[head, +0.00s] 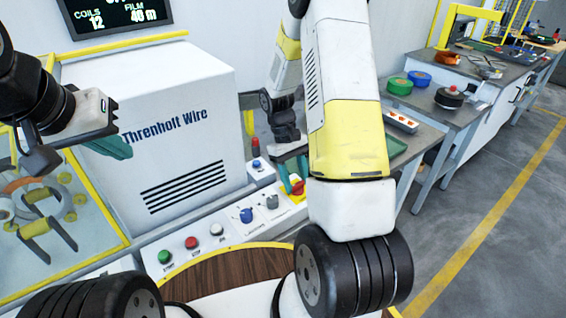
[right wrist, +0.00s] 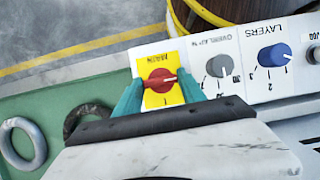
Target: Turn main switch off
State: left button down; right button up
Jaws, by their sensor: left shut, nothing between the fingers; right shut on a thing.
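The main switch is a red knob (right wrist: 160,80) on a yellow plate (right wrist: 150,56) at the end of the control panel. In the right wrist view, its pale pointer mark lies roughly across the picture. It also shows in the head view as a red knob (head: 298,188). My right gripper (right wrist: 160,92) is at the switch, its teal fingers on either side of the knob and shut on it. In the head view, my right arm hides part of the panel beside it. My left gripper (head: 114,147) is shut and empty, raised in front of the white machine housing.
The panel also carries a blue layers knob (right wrist: 273,55), a grey knob (right wrist: 218,66), and green (head: 165,256) and red (head: 191,242) push buttons. A grey side table (head: 425,100) holds coloured rolls.

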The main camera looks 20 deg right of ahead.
jog(key=o, duration=1.4)
jog(key=shift+c, duration=0.2)
jog(key=v, duration=0.7)
jog(key=shift+r, duration=0.4)
jog(key=shift+w, duration=0.1)
jog(key=s+a+r+m+t+y, duration=0.1)
jog(key=s+a+r+t, duration=0.1)
jog(key=s+r, duration=0.3)
jog(key=s+a+r+m+t+y, duration=0.1)
jog(key=s+a+r+t, duration=0.1)
jog(key=s+r+t, duration=0.3)
jog(key=s+a+r+m+t+y, duration=0.1)
jog(key=s+a+r+t, duration=0.1)
jog(key=s+r, duration=0.4)
notch_tip(320, 180, up, 6)
jog(key=shift+s+a+f+t+y, duration=0.15)
jog(key=shift+s+a+t+y, duration=0.2)
jog(key=shift+t, duration=0.45)
